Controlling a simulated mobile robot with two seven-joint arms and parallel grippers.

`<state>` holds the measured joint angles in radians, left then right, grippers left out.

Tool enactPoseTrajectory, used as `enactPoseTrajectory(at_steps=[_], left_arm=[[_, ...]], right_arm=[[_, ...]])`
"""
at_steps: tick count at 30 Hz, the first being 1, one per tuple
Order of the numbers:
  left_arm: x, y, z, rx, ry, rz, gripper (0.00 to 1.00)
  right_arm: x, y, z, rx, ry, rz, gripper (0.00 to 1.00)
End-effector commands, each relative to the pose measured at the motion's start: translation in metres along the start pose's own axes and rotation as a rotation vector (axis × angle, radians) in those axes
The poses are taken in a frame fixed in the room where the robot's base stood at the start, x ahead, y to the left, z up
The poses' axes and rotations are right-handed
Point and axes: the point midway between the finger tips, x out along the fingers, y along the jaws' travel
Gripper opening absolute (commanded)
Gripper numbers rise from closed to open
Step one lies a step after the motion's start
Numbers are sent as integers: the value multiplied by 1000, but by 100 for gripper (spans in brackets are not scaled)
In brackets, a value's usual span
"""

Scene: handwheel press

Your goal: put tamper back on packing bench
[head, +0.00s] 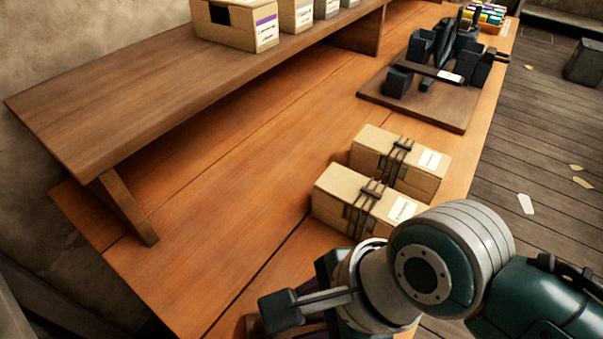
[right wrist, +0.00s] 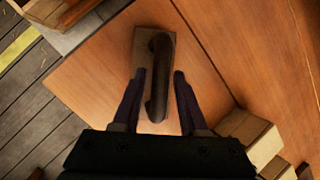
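The tamper (right wrist: 159,85) shows in the right wrist view as a flat brown plate with a dark bar handle along it. It appears to lie flat on the orange-brown packing bench (right wrist: 110,65); the bench also fills the head view (head: 215,205). My right gripper (right wrist: 160,75) is over the tamper, with one dark finger on each side of the handle. The fingers look apart, with a narrow gap visible on the right side of the handle. In the head view my right arm hides most of the tamper's area. My left gripper is not in view.
Two strapped cartons (head: 345,205) (head: 410,168) stand beside my right arm. A dark press (head: 440,60) on a board is further back. A raised shelf (head: 150,80) with boxes (head: 235,25) runs along the left. The bench's middle is clear.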

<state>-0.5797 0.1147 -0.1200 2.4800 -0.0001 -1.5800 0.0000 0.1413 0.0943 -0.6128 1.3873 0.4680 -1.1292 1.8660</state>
Motion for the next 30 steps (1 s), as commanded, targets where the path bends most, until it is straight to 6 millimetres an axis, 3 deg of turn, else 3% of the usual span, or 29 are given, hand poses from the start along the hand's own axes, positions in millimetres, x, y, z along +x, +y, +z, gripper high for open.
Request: enactPoseTrajectory(at_steps=[3,13,24,30], left_arm=[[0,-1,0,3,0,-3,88],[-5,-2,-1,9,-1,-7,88],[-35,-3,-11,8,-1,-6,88],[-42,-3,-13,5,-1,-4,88]], right_arm=[[0,0,0,0,0,0,54],[-10,-1,2,-1,-1,-1,54],[-88,-1,2,0,0,-1,54],[-116,-1,1,1,-1,0,54]])
